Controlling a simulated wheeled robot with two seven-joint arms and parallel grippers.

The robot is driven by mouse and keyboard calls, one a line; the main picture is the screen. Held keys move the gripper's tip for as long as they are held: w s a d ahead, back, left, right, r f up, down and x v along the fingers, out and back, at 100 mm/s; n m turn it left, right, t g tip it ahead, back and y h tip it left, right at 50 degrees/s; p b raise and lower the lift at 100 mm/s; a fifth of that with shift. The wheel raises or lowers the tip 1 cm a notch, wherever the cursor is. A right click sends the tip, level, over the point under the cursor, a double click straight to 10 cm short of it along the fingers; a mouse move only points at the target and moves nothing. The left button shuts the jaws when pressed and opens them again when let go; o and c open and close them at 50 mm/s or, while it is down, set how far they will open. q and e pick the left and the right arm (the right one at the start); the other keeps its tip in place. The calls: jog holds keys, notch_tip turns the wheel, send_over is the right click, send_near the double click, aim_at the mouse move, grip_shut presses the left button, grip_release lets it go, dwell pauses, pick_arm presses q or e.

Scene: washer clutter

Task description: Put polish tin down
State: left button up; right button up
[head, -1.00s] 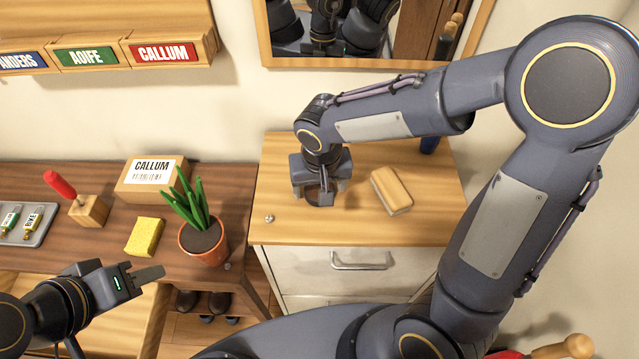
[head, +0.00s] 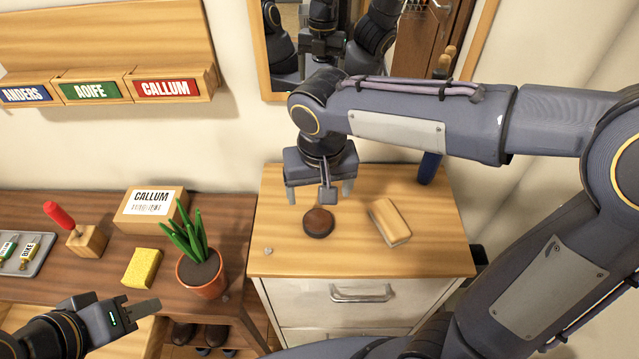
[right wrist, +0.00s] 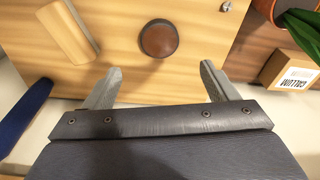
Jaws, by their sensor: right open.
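The polish tin (head: 318,222) is a small round dark tin with a brown top. It lies flat on the light wooden top of the cabinet (head: 430,252). My right gripper (head: 319,194) is above and behind the tin, open and empty. In the right wrist view the tin (right wrist: 159,39) sits beyond the two spread fingertips (right wrist: 160,78), clear of both. My left gripper (head: 145,307) is at the lower left, near the front of the dark bench; its finger gap does not show clearly.
A wooden block-like brush (head: 389,222) lies right of the tin. A small metal washer or nut (head: 267,251) lies near the left edge. A potted plant (head: 202,272), yellow sponge (head: 142,268) and CALLUM box (head: 150,207) stand on the bench. A blue object (head: 429,168) stands at the back right.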

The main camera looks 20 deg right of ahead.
jog(key=s+d+t+y, duration=0.2)
jog(key=s+d, duration=0.2)
jog(key=s, duration=0.3)
jog(key=s+d+f+t+y, duration=0.1)
jog(key=s+d+t, duration=0.1)
jog(key=s+d, duration=0.3)
jog(key=shift+s+d+m+y, duration=0.2)
jog(key=shift+s+m+y, duration=0.2)
jog(key=shift+s, duration=0.75)
jog(key=shift+f, duration=0.1)
jog(key=shift+c, duration=0.2)
